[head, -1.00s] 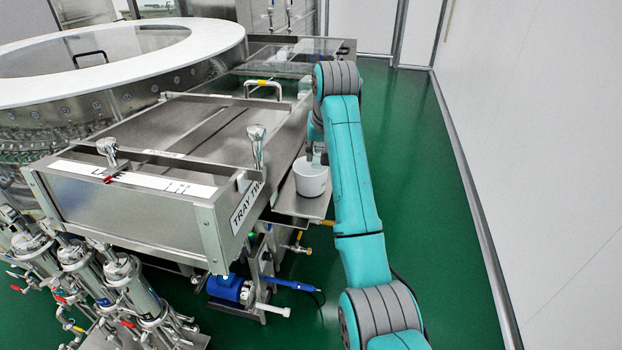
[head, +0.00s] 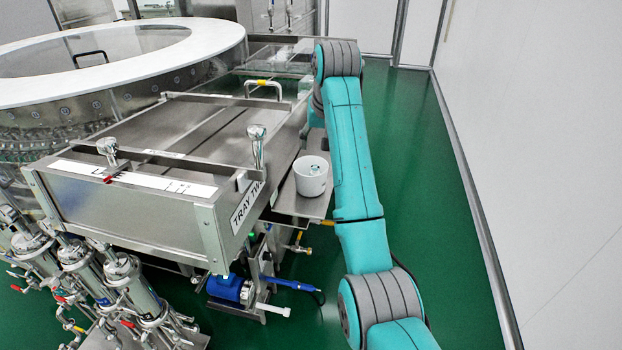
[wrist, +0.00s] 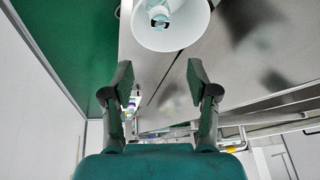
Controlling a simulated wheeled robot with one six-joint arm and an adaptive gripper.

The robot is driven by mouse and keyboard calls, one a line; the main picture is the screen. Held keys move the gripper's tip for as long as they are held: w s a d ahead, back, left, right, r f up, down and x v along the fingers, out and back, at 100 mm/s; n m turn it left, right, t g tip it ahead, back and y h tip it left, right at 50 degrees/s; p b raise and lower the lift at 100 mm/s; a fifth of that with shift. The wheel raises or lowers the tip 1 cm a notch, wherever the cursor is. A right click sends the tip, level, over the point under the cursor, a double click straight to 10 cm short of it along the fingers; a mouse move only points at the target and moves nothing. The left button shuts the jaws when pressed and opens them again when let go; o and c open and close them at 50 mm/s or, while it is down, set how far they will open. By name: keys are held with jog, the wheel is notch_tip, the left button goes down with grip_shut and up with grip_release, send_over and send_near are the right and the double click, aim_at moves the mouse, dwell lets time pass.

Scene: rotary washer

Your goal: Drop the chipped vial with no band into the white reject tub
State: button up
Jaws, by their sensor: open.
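The white reject tub (head: 309,188) stands on a metal side shelf beside the tray in the head view. It also shows at the top of the wrist view (wrist: 172,42). A small clear vial (wrist: 159,16) lies inside the tub, with a bluish part showing; it also shows inside the rim in the head view (head: 314,169). Its chip and whether it has a band are too small to tell. My gripper (wrist: 159,75) is open and empty, apart from the tub in the wrist view. My arm hides it in the head view.
The steel tray (head: 190,130) labelled "TRAY TWO" lies left of the tub, with upright metal knobs and a handle (head: 263,84). The round washer with a white rim (head: 110,87) is at the left. Green floor and a white wall are at the right.

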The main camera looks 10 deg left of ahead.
notch_tip(320, 180, up, 6)
jog(key=shift+r, duration=0.25)
dwell(0.4)
